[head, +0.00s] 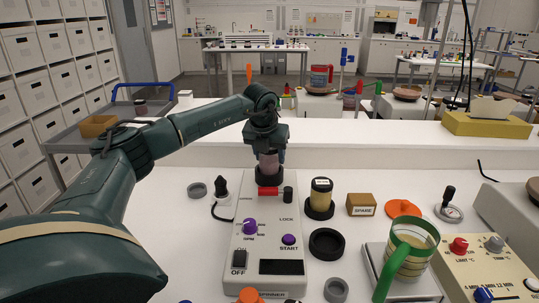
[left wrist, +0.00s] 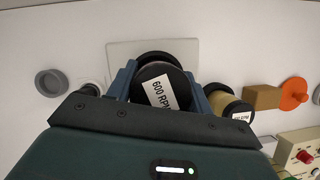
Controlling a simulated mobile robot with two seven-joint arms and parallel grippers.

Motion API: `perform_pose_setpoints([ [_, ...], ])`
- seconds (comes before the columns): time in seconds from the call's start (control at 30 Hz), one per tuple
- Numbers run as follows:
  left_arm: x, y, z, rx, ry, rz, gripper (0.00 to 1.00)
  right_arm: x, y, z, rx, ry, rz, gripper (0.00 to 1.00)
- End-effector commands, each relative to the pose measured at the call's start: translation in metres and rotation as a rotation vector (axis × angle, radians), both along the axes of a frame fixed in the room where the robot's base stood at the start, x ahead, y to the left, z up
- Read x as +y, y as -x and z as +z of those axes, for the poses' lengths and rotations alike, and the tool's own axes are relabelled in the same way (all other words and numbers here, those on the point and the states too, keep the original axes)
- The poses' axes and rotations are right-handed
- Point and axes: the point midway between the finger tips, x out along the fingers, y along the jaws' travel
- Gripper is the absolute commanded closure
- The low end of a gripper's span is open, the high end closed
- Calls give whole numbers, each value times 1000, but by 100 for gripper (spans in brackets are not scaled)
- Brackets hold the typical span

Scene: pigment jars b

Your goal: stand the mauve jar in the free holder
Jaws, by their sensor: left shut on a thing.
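The mauve jar (head: 268,164) is upright between the fingers of my left gripper (head: 267,151), at the far end of the spinner. Its dark lid with a "600 RPM" label shows in the left wrist view (left wrist: 158,90), between the blue fingers. A black round holder (head: 268,179) is directly below the jar; its rim shows partly behind the jar in the left wrist view (left wrist: 160,56). I cannot tell whether the jar rests in it or is just above it. My right gripper is not in view.
The spinner (head: 250,268) has knobs and a red lever. A yellow jar (head: 321,193) stands in a black base to the right. An empty black ring (head: 326,244), a spare box (head: 361,204) and a green-handled mug (head: 411,250) are also nearby. A grey ring (head: 197,190) lies left.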

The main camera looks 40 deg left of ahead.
Motion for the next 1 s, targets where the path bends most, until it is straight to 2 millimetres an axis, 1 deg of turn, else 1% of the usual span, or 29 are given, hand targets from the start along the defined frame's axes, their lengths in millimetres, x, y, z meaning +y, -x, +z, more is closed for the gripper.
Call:
perform_pose_setpoints([
  [0.47, 0, 0, 7, -1, 0, 0, 86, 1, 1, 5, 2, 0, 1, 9],
  [0.83, 0, 0, 29, -1, 0, 0, 86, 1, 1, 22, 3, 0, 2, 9],
  [1.0, 0, 0, 34, 0, 0, 0, 86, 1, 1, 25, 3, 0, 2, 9],
])
